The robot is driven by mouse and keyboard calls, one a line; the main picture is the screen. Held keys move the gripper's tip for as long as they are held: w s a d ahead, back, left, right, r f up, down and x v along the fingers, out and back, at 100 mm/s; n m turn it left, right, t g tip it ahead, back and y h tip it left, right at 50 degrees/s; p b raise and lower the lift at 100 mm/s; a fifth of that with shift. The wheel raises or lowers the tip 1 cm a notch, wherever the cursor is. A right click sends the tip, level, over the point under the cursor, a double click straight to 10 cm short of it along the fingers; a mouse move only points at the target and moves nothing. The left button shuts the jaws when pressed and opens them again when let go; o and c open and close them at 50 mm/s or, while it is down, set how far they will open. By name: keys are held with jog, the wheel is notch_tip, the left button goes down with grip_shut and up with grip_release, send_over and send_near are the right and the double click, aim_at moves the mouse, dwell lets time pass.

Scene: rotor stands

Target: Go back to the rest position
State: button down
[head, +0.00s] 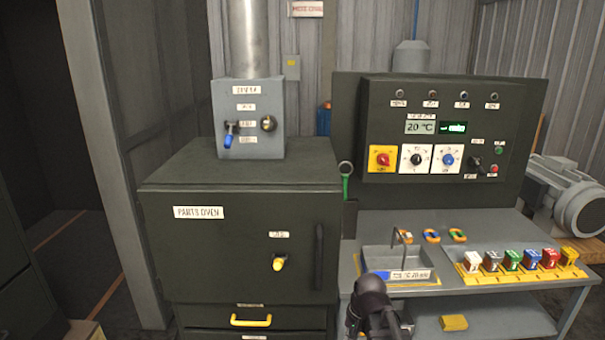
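Part of my dark arm rises at the bottom middle of the head view, in front of the workbench (475,300). My gripper (392,325) seems to be at the lower end of this dark shape, cut by the bottom edge. Its fingers cannot be made out, and I see nothing clearly held. The arm hides part of the bench's front edge, near the sink (375,258).
A dark parts oven (235,260) stands left of the bench, with a grey valve box (240,110) on top. A control panel (430,130) stands behind the bench. Several coloured blocks sit in a yellow rack (480,277). A motor (570,195) is at right.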

jog(key=s+d+n+h, duration=0.2)
jog(key=s+d+n, duration=0.1)
jog(key=s+d, duration=0.1)
jog(key=shift+s+d+f, duration=0.15)
jog(key=shift+s+d, duration=0.1)
jog(key=shift+s, duration=0.2)
dwell(0.8)
